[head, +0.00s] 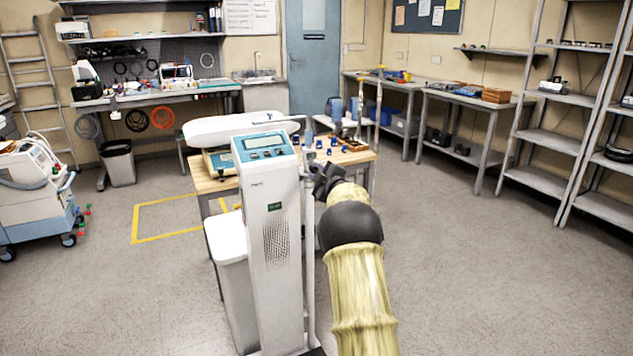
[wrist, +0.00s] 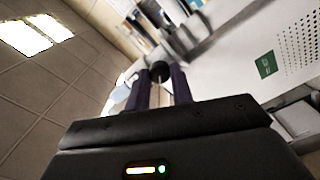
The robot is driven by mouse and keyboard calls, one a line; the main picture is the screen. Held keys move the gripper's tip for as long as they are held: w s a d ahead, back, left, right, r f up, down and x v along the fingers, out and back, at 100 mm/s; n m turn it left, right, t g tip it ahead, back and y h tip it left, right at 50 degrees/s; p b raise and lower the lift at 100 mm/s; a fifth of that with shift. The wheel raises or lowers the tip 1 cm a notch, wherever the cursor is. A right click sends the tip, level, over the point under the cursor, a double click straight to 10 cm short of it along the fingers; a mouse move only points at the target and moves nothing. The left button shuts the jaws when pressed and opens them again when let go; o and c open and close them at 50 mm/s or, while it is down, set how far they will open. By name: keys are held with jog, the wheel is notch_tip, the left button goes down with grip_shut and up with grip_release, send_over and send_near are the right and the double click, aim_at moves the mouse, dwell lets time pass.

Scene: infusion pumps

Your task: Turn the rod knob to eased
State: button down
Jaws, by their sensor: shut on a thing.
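The rod (head: 310,250) stands upright along the right side of a tall white column unit (head: 268,230). My gripper (head: 318,178) reaches the upper part of this rod from the right in the head view. In the wrist view my gripper (wrist: 160,82) has its two dark fingers shut on a small round black knob (wrist: 160,71) at the fingertips. The knob itself cannot be made out in the head view, where the dark gripper covers that spot. No marking for the knob's setting is readable.
The column unit has a blue-topped display (head: 264,146) and a white bin-like box (head: 228,270) at its left. A wooden-topped table (head: 356,158) with small blue items stands close behind. Open floor (head: 470,270) lies to the right.

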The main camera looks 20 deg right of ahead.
jog(key=n+b, duration=0.1)
jog(key=n, duration=0.1)
jog(key=n+b, duration=0.1)
jog(key=b, duration=0.1)
jog(key=n+b, duration=0.1)
jog(key=n, duration=0.1)
jog(key=shift+a+f+n, duration=0.15)
jog(key=shift+f+n, duration=0.15)
jog(key=shift+r+n+b, duration=0.1)
jog(key=shift+n+b, duration=1.05)
jog(key=shift+n, duration=0.25)
jog(key=c, duration=1.2)
grip_release()
jog(key=shift+r, duration=0.1)
jog(key=shift+s, duration=0.1)
